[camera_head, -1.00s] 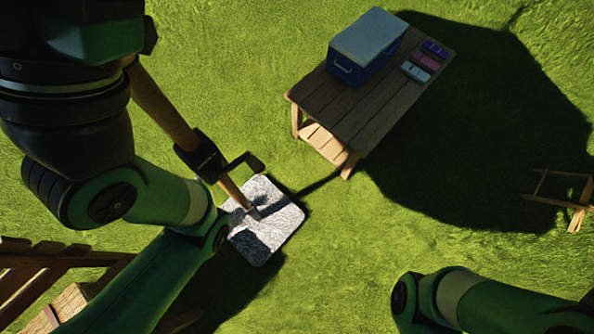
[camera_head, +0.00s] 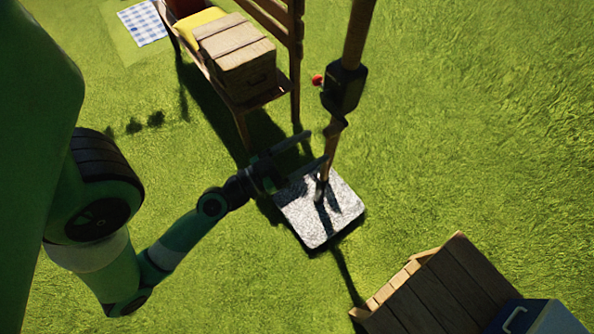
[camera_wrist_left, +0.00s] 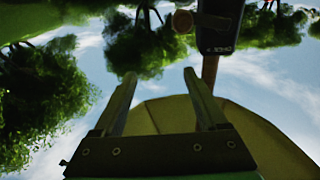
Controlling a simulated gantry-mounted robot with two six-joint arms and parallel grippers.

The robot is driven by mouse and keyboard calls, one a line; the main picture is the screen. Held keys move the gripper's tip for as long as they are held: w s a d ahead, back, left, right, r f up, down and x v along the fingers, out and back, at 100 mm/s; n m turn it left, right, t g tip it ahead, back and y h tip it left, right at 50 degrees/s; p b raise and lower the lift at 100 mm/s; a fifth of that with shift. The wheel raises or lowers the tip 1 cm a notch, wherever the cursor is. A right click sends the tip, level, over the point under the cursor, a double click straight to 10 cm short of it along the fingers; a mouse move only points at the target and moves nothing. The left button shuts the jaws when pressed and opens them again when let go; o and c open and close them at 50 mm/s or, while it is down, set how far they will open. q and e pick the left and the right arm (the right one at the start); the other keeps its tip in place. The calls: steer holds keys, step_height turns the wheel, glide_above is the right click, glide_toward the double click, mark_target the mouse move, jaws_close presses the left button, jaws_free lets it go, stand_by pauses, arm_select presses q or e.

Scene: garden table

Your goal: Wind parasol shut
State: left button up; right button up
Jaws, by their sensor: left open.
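The parasol's wooden pole (camera_head: 355,35) stands in a speckled stone base (camera_head: 300,222) in the head view. A dark crank housing (camera_head: 343,88) is fixed on the pole. In the left wrist view, the housing (camera_wrist_left: 218,28) hangs at the top, with a round crank knob (camera_wrist_left: 182,20) beside it. The pale yellow-green canopy (camera_wrist_left: 262,135) is spread wide behind the fingers. My left gripper (camera_head: 315,150) is open, its fingers pointing towards the pole below the housing. In the wrist view, the space between its fingertips (camera_wrist_left: 160,76) is empty. My right gripper is out of view.
A wooden bench (camera_head: 296,60) with a wooden crate (camera_head: 236,62) and a yellow item (camera_head: 196,22) stands at the top. A slatted table (camera_head: 440,295) with a blue cooler (camera_head: 540,318) is at lower right. Open lawn lies right of the pole.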

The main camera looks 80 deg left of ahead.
mark_target(325, 135)
arm_select(q)
steer(key=shift+s+a+f+n+g+y, duration=0.6)
steer(key=shift+s+a+f+g, duration=0.65)
steer(key=shift+f, duration=0.9)
steer(key=shift+t, duration=0.35)
steer(key=p+x, duration=0.2)
steer(key=p, duration=0.1)
steer(key=p+x, duration=0.1)
steer(key=x, duration=0.1)
steer(key=shift+w+r, duration=0.15)
steer(key=shift+r, duration=0.1)
steer(key=p+x, duration=0.1)
steer(key=x, duration=0.1)
steer(key=p+x, duration=0.1)
steer(key=x, duration=0.2)
steer(key=shift+w+f, duration=0.25)
steer(key=shift+p+x, duration=0.3)
steer(key=shift+x, duration=0.45)
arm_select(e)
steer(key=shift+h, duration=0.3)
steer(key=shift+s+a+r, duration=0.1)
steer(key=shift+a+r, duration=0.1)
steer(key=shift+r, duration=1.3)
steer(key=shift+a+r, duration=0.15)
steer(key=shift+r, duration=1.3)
arm_select(q)
steer(key=shift+a+f, duration=0.1)
